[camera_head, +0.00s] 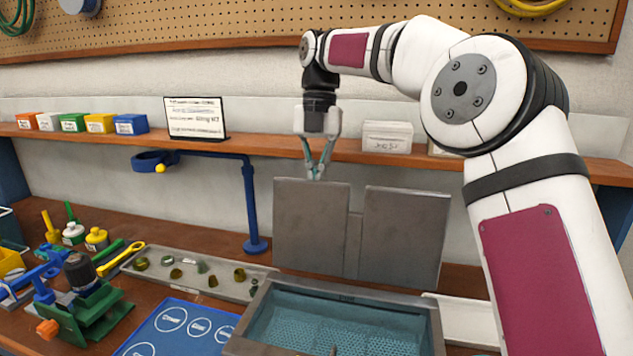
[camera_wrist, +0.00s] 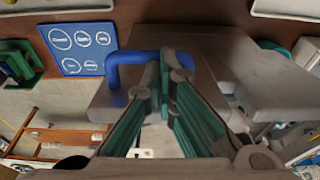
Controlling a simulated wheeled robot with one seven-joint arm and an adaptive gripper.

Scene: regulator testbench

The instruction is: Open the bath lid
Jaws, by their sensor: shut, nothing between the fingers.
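The bath (camera_head: 252,312) is a grey-rimmed basin with a teal perforated inside, at the bottom centre of the head view. The bath lid (camera_head: 310,232) is a grey metal panel with a notch in its top middle. It stands nearly upright behind the bath, leaving the basin uncovered. My gripper (camera_head: 316,176) points down at the top edge of the lid's left half, its fingertips together and empty. Whether they touch the lid is unclear. In the wrist view the green-padded fingers (camera_wrist: 168,68) converge in front of a grey panel (camera_wrist: 215,60), likely the lid.
A blue stand (camera_head: 250,200) with a ring rises left of the lid. A shelf (camera_head: 260,150) with small boxes and a sign runs behind my gripper. A parts tray (camera_head: 225,287), a blue mat (camera_head: 150,347) and a green fixture (camera_head: 90,322) lie to the left.

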